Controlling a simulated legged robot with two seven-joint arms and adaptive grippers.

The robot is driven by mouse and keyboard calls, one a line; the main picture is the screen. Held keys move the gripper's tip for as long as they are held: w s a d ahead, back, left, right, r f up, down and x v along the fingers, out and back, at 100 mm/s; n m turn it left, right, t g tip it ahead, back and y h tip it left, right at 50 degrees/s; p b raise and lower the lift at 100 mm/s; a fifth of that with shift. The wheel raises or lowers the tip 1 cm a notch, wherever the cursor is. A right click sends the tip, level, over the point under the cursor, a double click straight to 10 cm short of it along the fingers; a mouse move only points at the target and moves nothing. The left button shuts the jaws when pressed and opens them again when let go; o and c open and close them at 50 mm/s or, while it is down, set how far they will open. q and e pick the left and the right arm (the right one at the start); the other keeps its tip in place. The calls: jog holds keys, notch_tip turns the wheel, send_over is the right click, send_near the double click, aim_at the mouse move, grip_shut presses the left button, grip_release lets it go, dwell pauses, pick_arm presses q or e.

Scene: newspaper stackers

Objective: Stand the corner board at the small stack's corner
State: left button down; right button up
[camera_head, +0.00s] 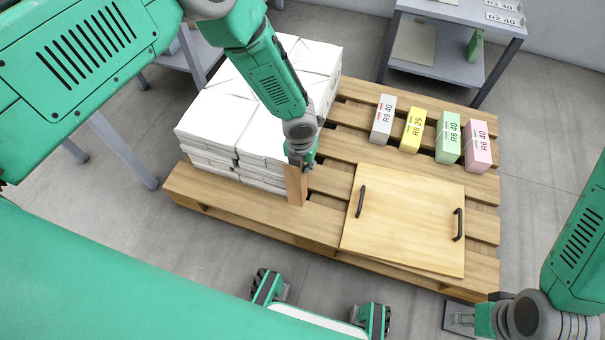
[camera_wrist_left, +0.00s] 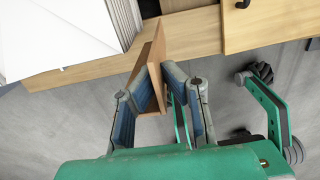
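The corner board (camera_head: 296,187) is a brown angled board standing about upright on the pallet (camera_head: 240,210), at the near right corner of the white paper stack (camera_head: 208,112). Whether it touches the stack is hard to tell. My left gripper (camera_head: 301,160) is at its top. In the left wrist view, the corner board (camera_wrist_left: 150,68) sits between the fingers of my left gripper (camera_wrist_left: 163,85), which look closed on it. The stack's white side (camera_wrist_left: 118,20) is just left of the board there. My right gripper (camera_head: 463,319) is low at the right; its finger opening is unclear.
A wooden panel with two black handles (camera_head: 405,215) lies on the pallet to the right. Grey, yellow, green and pink labelled blocks (camera_head: 414,130) stand behind it. A grey shelf table (camera_head: 440,70) stands at the back. Bare pallet slats lie between stack and panel.

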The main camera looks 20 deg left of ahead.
aim_at(297, 181)
pick_arm(q)
jog(key=shift+a+f+b, duration=0.1)
jog(key=shift+f+b, duration=1)
jog(key=shift+f, duration=0.95)
jog(key=c, duration=2)
grip_release()
jog(key=shift+r, duration=0.1)
